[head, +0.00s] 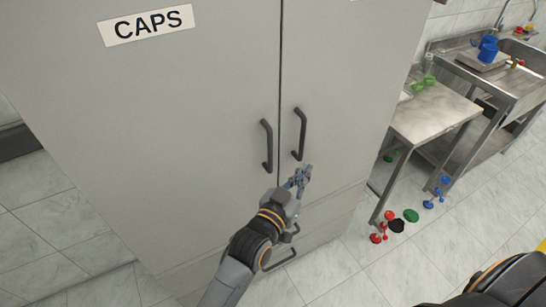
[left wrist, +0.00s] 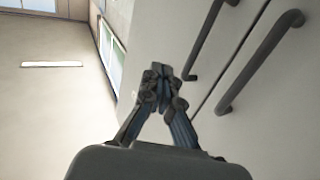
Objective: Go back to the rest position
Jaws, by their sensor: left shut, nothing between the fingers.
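My left gripper (head: 301,177) is in front of the grey cabinet (head: 200,110), just below the right door handle (head: 301,134). The left door handle (head: 267,146) is beside it, and both doors look closed. In the left wrist view the left gripper (left wrist: 160,80) has its fingertips together with nothing between them, and the two dark handles are to its right. I cannot tell from these views whether the gripper touches the cabinet. My right gripper is not in view; only part of a dark and yellow arm shows at the bottom right of the head view.
A sign reading CAPS (head: 147,25) is on the cabinet. To the right stand a small table (head: 435,112) and a metal sink unit (head: 510,75) with blue items. Red, black, green and blue caps, including a green one (head: 411,215), lie on the floor. Floor at left is clear.

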